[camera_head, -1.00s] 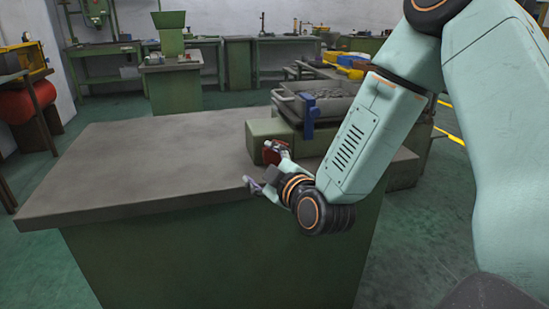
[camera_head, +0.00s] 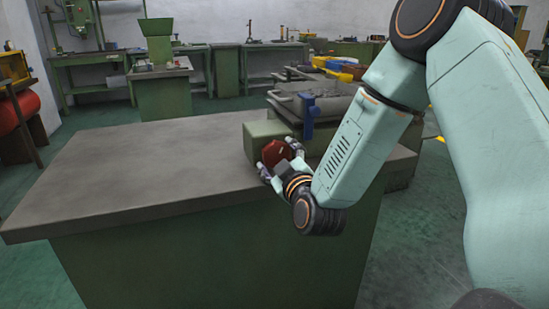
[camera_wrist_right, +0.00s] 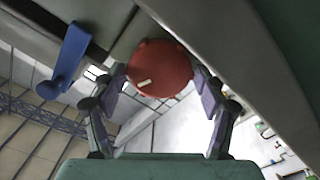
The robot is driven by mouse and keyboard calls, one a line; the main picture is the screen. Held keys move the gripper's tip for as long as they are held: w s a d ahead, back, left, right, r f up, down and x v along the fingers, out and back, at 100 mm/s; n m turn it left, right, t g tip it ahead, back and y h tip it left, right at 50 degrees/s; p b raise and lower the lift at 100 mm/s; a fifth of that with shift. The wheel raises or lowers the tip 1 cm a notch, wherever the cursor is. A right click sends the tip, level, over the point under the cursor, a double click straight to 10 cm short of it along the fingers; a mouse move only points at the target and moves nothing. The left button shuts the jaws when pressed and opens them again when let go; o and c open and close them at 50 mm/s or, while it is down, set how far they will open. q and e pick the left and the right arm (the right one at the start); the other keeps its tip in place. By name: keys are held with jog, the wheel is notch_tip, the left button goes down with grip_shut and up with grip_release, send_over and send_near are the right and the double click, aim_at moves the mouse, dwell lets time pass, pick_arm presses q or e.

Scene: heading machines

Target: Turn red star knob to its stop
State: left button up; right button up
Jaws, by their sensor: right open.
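The red star knob (camera_head: 276,153) sits on the front of a green housing (camera_head: 259,131) on the workbench. In the right wrist view the knob (camera_wrist_right: 160,68) is a red disc with a small pale mark left of its middle. My right gripper (camera_head: 279,160) is open, with its fingers on either side of the knob. In the right wrist view the fingertips (camera_wrist_right: 164,82) flank the knob's lower edge; whether they touch it I cannot tell. My left gripper is not in view.
A blue lever (camera_head: 308,115) stands just right of the housing and also shows in the right wrist view (camera_wrist_right: 66,62). A grey tray (camera_head: 335,104) lies behind it. The workbench top (camera_head: 150,160) is clear to the left.

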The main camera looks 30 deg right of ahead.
jog(key=shift+w, duration=0.55)
jog(key=shift+w+d, duration=0.15)
jog(key=shift+w, duration=0.05)
jog(key=shift+w+d, duration=0.1)
jog(key=shift+d, duration=0.15)
jog(key=shift+a, duration=0.2)
jog(key=shift+c, duration=0.9)
jog(key=c, duration=0.7)
